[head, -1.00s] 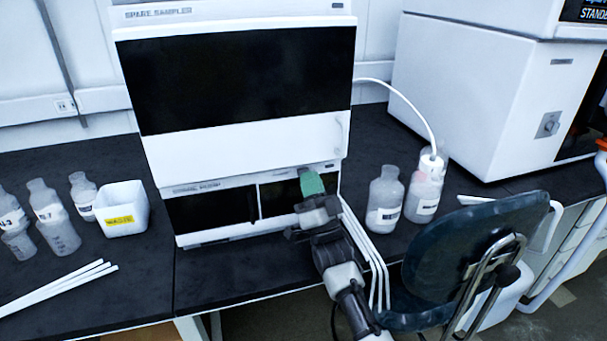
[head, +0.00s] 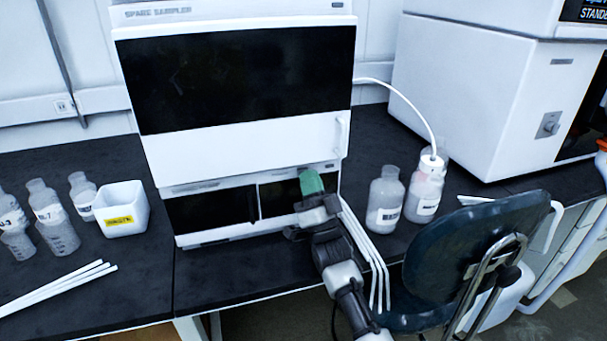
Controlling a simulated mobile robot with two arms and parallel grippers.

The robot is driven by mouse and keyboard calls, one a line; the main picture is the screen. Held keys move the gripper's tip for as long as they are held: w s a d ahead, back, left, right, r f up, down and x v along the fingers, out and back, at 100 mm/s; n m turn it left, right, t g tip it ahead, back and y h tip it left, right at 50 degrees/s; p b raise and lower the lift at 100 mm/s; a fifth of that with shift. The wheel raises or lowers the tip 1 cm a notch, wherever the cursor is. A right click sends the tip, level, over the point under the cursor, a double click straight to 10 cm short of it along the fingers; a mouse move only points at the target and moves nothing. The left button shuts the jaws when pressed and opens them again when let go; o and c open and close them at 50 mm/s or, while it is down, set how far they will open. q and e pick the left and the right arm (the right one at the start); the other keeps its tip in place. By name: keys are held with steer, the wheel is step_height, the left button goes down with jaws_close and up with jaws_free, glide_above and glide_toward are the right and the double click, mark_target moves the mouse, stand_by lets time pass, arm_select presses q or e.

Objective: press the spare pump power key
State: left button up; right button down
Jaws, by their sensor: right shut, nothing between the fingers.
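The spare pump (head: 210,237) is the low white unit with two dark front windows, under the spare sampler (head: 235,145). Its power key cannot be made out; it may be behind my gripper or too small to see. My right gripper (head: 311,182) is shut and empty, with green fingertips in front of the pump's right window, near its upper right part. I cannot tell whether the fingertips touch the pump. My left gripper is not in view.
A white waste box (head: 121,209) and several bottles stand on the left of the dark bench (head: 100,285). Two bottles (head: 385,200) (head: 426,190) stand right of the pump, beside white tubes (head: 372,255). A dark chair (head: 465,255) stands at the front right.

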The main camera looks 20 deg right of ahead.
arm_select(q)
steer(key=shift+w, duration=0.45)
arm_select(e)
steer(key=shift+w, duration=0.1)
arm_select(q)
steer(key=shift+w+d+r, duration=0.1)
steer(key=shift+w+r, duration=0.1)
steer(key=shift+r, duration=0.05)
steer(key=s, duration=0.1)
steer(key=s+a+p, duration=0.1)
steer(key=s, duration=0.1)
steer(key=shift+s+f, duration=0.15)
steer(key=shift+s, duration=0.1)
arm_select(e)
steer(key=shift+s, duration=0.95)
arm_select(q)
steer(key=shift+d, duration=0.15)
